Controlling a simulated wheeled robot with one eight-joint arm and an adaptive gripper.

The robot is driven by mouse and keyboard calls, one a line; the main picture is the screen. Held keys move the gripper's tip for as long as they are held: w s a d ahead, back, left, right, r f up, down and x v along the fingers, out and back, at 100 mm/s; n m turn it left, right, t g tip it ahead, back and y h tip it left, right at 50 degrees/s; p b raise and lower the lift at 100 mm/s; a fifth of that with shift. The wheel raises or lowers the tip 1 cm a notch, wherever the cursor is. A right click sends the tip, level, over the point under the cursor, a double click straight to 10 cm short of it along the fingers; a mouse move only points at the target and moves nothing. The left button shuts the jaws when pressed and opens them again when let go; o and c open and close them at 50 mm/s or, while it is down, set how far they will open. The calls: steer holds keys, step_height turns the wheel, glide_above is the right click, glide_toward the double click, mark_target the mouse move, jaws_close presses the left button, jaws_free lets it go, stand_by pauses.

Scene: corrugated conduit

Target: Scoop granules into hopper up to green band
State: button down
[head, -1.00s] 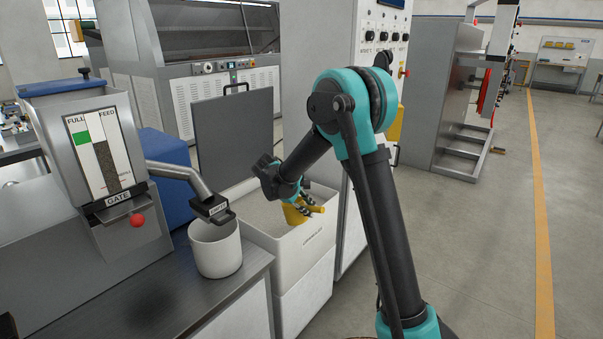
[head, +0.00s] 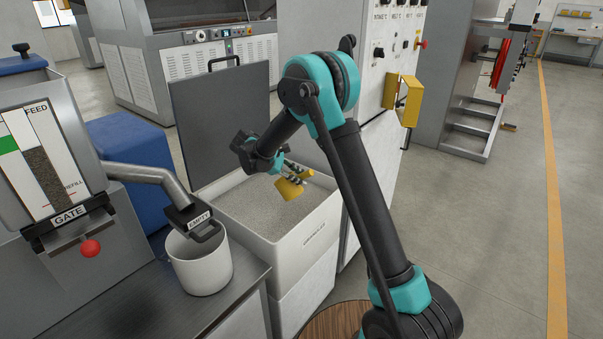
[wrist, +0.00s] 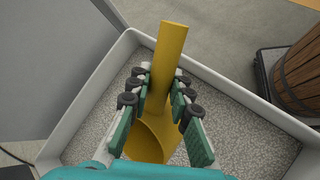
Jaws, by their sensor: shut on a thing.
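My gripper (head: 297,173) is shut on the handle of a yellow scoop (head: 287,190), over the open bin (head: 318,222) of grey granules (head: 240,207). In the wrist view the scoop (wrist: 152,142) lies between my fingers (wrist: 160,88), handle away from me. Its visible inside looks bare; I cannot tell whether its lower edge touches the granules. The hopper (head: 82,240) stands at the left, its blue lid (head: 20,64) on top. Its window shows a dark granule column (head: 50,180) with its top near the lower edge of the green band (head: 8,144).
A grey upright panel (head: 225,125) backs the bin. A blue box (head: 130,150) is behind the spout. The aisle at right is clear.

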steer(key=f+h, duration=0.1)
steer(key=a+f, duration=0.1)
steer(key=f, duration=0.1)
steer(key=w+f+n+g+h, duration=0.1)
steer(key=f, duration=0.1)
steer(key=shift+a+f+h, duration=0.25)
steer(key=shift+a+h, duration=0.05)
steer(key=shift+a, duration=0.05)
step_height(320, 180, down, 7)
step_height(320, 180, up, 14)
steer(key=m+t+y, duration=0.3)
steer(key=y, duration=0.5)
glide_above(301, 190)
steer(key=s, duration=0.1)
steer(key=shift+s+d+f, duration=0.2)
steer(key=shift+d, duration=0.25)
stand_by(0.3)
stand_by(0.3)
